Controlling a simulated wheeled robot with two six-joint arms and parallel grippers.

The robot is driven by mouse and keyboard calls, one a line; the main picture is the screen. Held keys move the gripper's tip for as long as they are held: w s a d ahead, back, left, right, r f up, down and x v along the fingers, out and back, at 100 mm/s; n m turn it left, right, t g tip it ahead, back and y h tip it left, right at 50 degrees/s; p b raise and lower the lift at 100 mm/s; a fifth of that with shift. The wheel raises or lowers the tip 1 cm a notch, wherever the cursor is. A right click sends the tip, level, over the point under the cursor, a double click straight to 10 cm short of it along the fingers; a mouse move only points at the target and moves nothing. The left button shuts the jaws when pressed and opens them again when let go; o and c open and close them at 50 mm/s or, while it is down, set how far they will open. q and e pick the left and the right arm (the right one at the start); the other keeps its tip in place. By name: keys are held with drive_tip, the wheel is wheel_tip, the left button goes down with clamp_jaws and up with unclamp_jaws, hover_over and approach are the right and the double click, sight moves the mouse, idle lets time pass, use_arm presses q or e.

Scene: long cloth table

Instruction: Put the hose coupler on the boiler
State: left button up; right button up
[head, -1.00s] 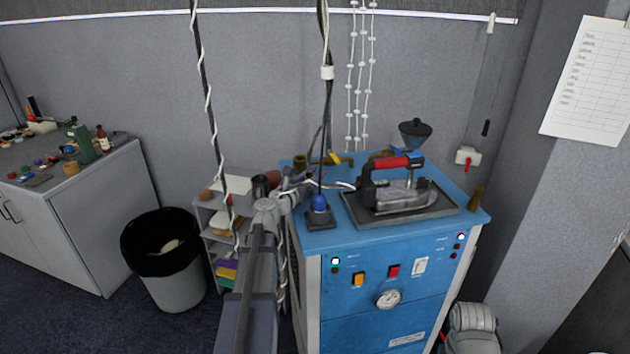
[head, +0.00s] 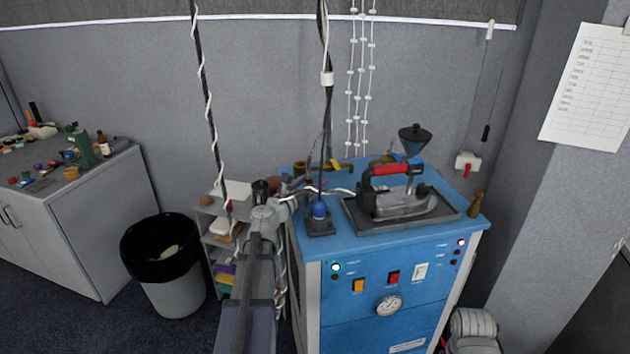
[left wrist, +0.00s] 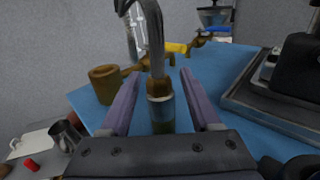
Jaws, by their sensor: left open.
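The boiler (head: 390,265) is a blue cabinet with a flat blue top, front switches and a round gauge. My left gripper (head: 296,187) is over the top's left edge. In the left wrist view its two purple-grey fingers (left wrist: 160,112) are open. A grey hose comes down from above between them and ends in a brass and silver fitting that looks like the hose coupler (left wrist: 160,108). It stands between the fingers with a gap visible on both sides. Its lower end is hidden by the gripper body. My right gripper is not in view.
A brass cup-like fitting (left wrist: 103,84) and a yellow-handled valve (left wrist: 178,48) are at the top's back. An iron (head: 400,195) rests on a dark tray. A blue-topped fitting (head: 319,211) stands near the front left. A bin (head: 165,268) is left of a small shelf.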

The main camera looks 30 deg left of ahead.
use_arm(q)
drive_tip(key=s, duration=1.1)
drive_tip(key=shift+a, duration=0.25)
drive_tip(key=shift+r, duration=0.1)
